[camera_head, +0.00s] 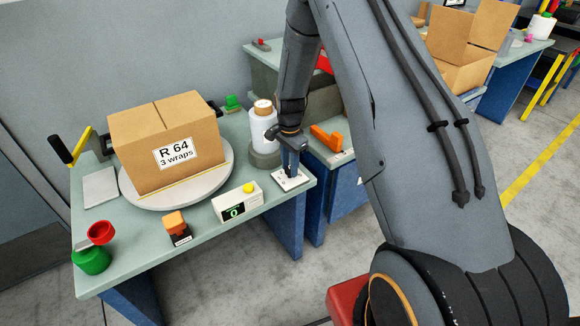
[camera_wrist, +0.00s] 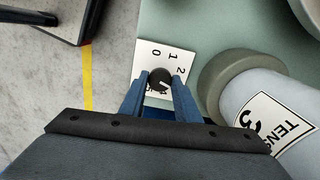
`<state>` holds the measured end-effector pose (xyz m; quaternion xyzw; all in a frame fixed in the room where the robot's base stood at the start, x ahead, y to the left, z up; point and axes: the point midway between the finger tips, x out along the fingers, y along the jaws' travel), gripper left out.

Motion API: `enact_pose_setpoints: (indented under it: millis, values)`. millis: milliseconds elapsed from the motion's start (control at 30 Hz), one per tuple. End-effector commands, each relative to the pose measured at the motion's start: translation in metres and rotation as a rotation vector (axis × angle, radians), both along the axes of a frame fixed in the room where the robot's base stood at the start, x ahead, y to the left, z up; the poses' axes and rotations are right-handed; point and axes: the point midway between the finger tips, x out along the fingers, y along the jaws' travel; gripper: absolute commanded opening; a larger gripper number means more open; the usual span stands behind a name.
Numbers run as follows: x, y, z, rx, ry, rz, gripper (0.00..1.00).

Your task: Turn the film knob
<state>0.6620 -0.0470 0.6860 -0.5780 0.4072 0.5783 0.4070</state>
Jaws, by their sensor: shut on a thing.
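The film knob (camera_wrist: 161,77) is a dark round knob with a pale pointer line, on a white plate (camera_wrist: 147,55) with the digits 0, 1 and 2. In the head view the plate (camera_head: 288,181) lies at the right front corner of the green table, and the knob there is hidden by my gripper. My gripper (camera_head: 289,172) points down at the plate. In the wrist view its two blue fingers (camera_wrist: 160,84) are shut on the knob, one on each side. The pointer line lies toward the side of the 2; its exact setting is hard to tell.
A white film roll (camera_head: 263,134) stands close beside the gripper; its label (camera_wrist: 272,124) reads "TENS". A carton (camera_head: 190,150) marked "R 64 3 wraps" sits on a round turntable (camera_head: 225,172). A counter box (camera_head: 237,205) showing 0 stands left of the plate.

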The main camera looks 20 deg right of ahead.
Motion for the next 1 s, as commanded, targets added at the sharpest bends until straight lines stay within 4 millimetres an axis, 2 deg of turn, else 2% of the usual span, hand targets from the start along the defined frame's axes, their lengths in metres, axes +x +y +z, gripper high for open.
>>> enact_pose_setpoints:
  millis: [300, 733, 767, 800, 867, 1000]
  values:
    - [0.0015, 0.0000, 0.0011, 0.000, -0.003, -0.077, 0.07]
    - [0.0016, -0.0001, 0.0012, 0.000, -0.004, -0.083, 0.07]
    - [0.0017, 0.0000, 0.0012, 0.000, -0.004, -0.083, 0.34]
    - [0.0016, 0.0000, 0.0012, 0.000, -0.003, -0.082, 0.41]
    - [0.0014, 0.0000, 0.0011, 0.000, -0.003, -0.082, 0.48]
    - [0.0009, 0.0000, 0.0006, 0.000, -0.002, -0.082, 0.48]
